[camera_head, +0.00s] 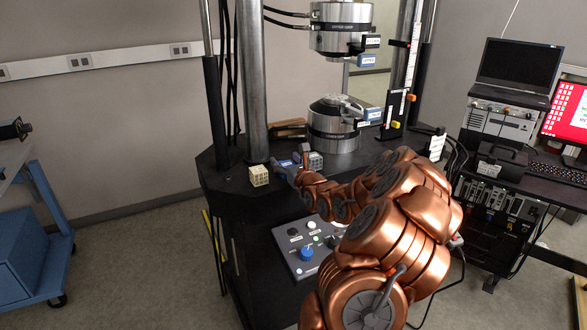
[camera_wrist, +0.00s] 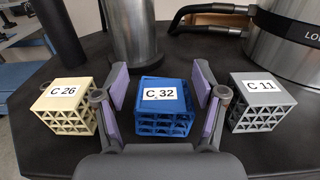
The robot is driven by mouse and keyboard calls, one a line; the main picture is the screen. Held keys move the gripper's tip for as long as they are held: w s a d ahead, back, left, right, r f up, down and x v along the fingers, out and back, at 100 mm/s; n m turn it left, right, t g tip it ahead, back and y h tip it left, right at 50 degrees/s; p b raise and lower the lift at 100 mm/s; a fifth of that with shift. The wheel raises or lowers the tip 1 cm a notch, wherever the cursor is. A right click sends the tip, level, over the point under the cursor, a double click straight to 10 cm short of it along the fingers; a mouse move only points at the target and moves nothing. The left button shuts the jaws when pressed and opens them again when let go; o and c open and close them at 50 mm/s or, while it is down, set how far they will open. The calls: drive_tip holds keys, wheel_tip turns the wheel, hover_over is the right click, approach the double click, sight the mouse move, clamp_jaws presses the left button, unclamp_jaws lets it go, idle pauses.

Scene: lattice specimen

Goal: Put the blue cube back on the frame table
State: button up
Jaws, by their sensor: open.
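The blue lattice cube (camera_wrist: 165,124), labelled C 32, stands upright on the black frame table (camera_wrist: 285,155) in the wrist view. It sits between the two purple-padded fingers of my gripper (camera_wrist: 161,84). The fingers are open, with a gap visible on each side of the cube. The lower near part of the cube is hidden by my gripper's body. In the head view my gripper (camera_head: 292,168) is at the table's front part, and the blue cube is mostly hidden or too small to make out there.
A cream lattice cube (camera_wrist: 65,105), C 26, stands left of my gripper; a grey one (camera_wrist: 262,102), C 11, stands right, close to the fingers. Behind are a steel column (camera_wrist: 137,30) and the machine's lower grip (camera_head: 334,125). A control panel (camera_head: 306,247) is in front.

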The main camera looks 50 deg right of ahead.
drive_tip(key=b+v, duration=0.2)
drive_tip(key=v, duration=1)
